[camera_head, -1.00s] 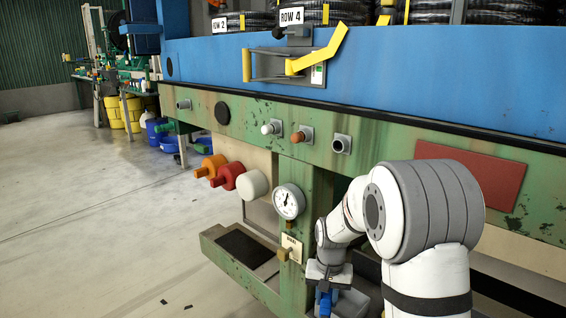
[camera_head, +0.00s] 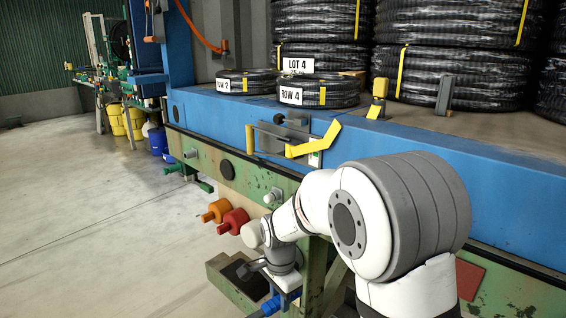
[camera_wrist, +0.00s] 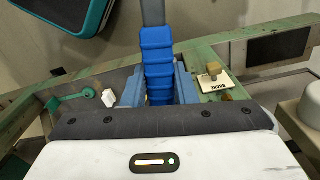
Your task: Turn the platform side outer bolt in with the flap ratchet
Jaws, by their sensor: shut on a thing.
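My gripper (camera_wrist: 158,88) is shut on the blue ribbed handle of a tool, seemingly the flap ratchet (camera_wrist: 156,50). Its grey shaft runs out of the top of the wrist view, so its working end is hidden. In the head view my gripper (camera_head: 284,292) is low beside the green frame, with part of the blue handle (camera_head: 270,305) showing. A yellow-handled latch (camera_head: 312,145) is on the blue platform edge, above and apart from my gripper. I cannot tell which fitting is the platform side outer bolt.
Orange, red and cream knobs (camera_head: 233,221) stick out from the green frame (camera_head: 205,165) close to my arm. Black hose coils (camera_head: 325,95) lie on the blue platform (camera_head: 420,150). The floor (camera_head: 90,220) at left is clear.

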